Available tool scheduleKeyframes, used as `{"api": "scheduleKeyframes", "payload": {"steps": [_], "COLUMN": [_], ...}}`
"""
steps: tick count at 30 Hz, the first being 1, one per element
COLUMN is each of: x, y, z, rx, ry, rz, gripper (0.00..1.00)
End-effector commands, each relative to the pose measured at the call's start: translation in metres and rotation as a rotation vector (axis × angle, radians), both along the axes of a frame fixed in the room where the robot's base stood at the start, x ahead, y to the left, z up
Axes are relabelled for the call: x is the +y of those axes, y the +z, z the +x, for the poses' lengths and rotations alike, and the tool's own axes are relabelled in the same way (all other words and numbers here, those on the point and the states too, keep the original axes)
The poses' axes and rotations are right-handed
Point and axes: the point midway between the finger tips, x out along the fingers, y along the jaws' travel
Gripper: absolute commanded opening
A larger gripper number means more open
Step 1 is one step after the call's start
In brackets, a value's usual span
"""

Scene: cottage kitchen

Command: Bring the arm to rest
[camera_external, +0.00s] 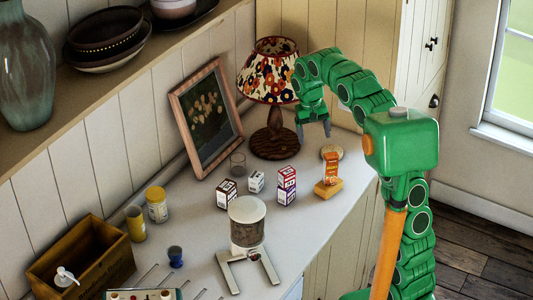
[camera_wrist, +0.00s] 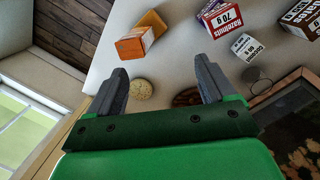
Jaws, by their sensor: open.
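My green arm reaches from the right over the counter in the external view. My gripper (camera_external: 314,127) hangs above the counter's far end, beside the lamp (camera_external: 270,75) with the floral shade. In the wrist view my gripper (camera_wrist: 160,88) shows two dark fingers set wide apart with nothing between them touching either finger. Past the fingertips lies a round tan thing (camera_wrist: 141,89) on the counter. It also shows in the external view (camera_external: 331,152), below and right of the gripper.
An orange box on a yellow block (camera_external: 329,180), small cartons (camera_external: 287,185) and a glass (camera_external: 238,165) stand nearby. A framed picture (camera_external: 207,117) leans on the wall. A dispenser (camera_external: 246,222), jars (camera_external: 156,205) and wooden box (camera_external: 82,260) are nearer. The counter's right front edge is close.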

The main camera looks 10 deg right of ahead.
Motion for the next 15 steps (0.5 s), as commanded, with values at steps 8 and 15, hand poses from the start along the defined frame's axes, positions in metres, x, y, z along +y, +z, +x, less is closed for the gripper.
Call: {"api": "scheduleKeyframes", "payload": {"steps": [8, 15], "x": [-0.045, -0.077], "y": [0.007, 0.006], "z": [-0.055, -0.108], "rx": [0.017, 0.034], "ry": [-0.011, -0.016], "rz": [0.013, 0.026], "gripper": [0.84, 0.84]}}
